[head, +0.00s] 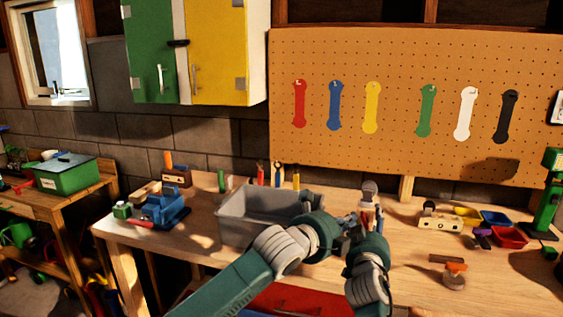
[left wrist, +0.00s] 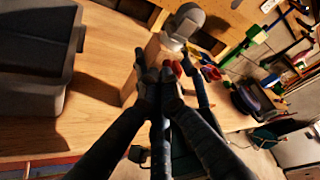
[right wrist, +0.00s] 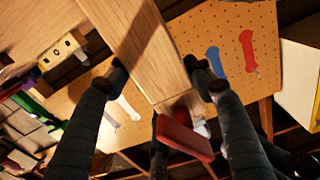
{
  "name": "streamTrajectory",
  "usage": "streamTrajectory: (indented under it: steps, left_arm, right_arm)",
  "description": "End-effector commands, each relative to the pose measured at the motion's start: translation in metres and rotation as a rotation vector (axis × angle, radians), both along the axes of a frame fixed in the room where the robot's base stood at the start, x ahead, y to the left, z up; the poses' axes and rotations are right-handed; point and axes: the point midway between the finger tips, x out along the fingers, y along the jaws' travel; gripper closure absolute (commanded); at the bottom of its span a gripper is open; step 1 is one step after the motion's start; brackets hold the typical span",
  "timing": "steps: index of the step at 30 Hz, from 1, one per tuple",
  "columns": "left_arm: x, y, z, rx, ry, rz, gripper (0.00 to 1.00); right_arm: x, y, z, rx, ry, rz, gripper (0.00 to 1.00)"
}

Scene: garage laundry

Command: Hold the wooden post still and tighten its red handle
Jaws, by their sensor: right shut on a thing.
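The wooden post (right wrist: 150,50) fills the upper middle of the right wrist view. My right gripper (right wrist: 158,85) has fingers on both sides of it and is shut on it. It shows small in the head view (head: 376,218). The red handle (right wrist: 185,135) lies across the post's near end in the right wrist view. My left gripper (left wrist: 160,75) has its fingers drawn together beside the post; it also shows in the head view (head: 348,222). A small red part (left wrist: 177,68) is by its fingertips. Whether they touch the handle cannot be told.
A grey bin (head: 238,218) stands on the bench left of my grippers. A wooden block (head: 440,218), coloured trays (head: 508,237) and a green stand (head: 548,200) are on the right. A blue tool (head: 165,208) sits at left. The pegboard (head: 400,60) rises behind.

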Motion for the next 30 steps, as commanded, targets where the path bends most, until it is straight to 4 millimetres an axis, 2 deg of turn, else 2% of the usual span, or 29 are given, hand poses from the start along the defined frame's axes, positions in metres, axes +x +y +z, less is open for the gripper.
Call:
streamTrajectory:
  steps: [18,30]
  left_arm:
    - [-0.002,-0.009,0.016,0.0,0.0,0.001,1.0]
    - [-0.005,-0.014,0.019,-0.004,-0.002,-0.004,1.0]
  right_arm:
    - [0.0,-0.001,-0.003,0.002,0.006,-0.002,0.83]
    - [0.0,0.0,-0.004,-0.001,0.007,-0.001,0.83]
